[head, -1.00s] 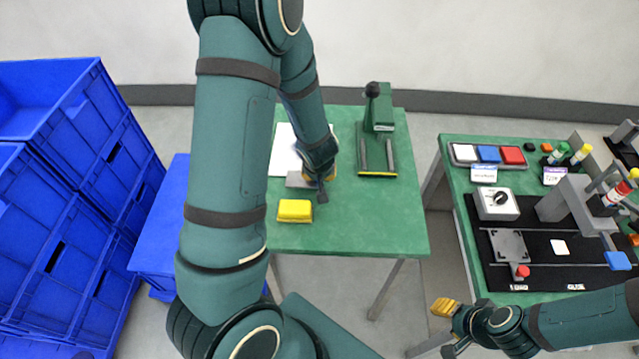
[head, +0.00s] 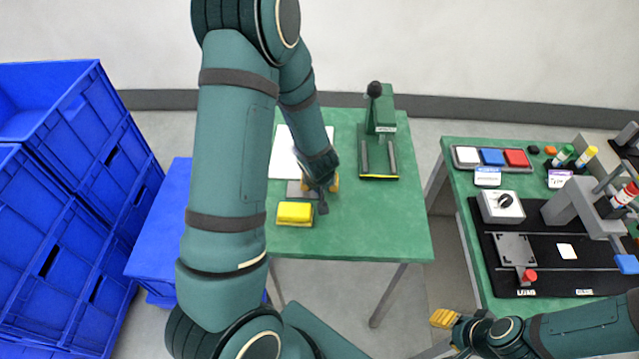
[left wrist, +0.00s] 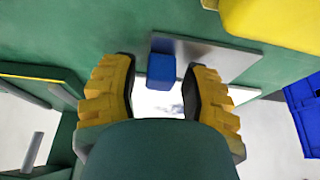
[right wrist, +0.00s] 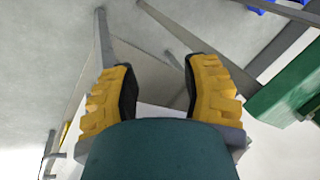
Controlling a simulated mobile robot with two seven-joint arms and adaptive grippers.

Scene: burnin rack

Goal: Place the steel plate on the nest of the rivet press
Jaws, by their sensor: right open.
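The steel plate (head: 296,190) is a flat grey sheet on the green table, partly hidden by my left gripper. In the left wrist view the plate (left wrist: 218,60) lies beyond the fingers, with a small blue block (left wrist: 161,66) at its edge. My left gripper (head: 326,192) is open over the plate. Its fingers (left wrist: 160,80) stand on either side of the blue block, with gaps. A green press (head: 380,125) with a black-knobbed lever and two rails stands right of the gripper; I cannot make out its nest. My right gripper (head: 446,332) is open and empty (right wrist: 158,85).
A yellow block (head: 295,212) sits just in front of the plate, and white paper (head: 284,155) lies behind it. The right table holds a black mat (head: 550,275), a grey fixture and a switch box (head: 501,205). Blue crates (head: 60,210) stand left. The green table's front right (head: 385,225) is clear.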

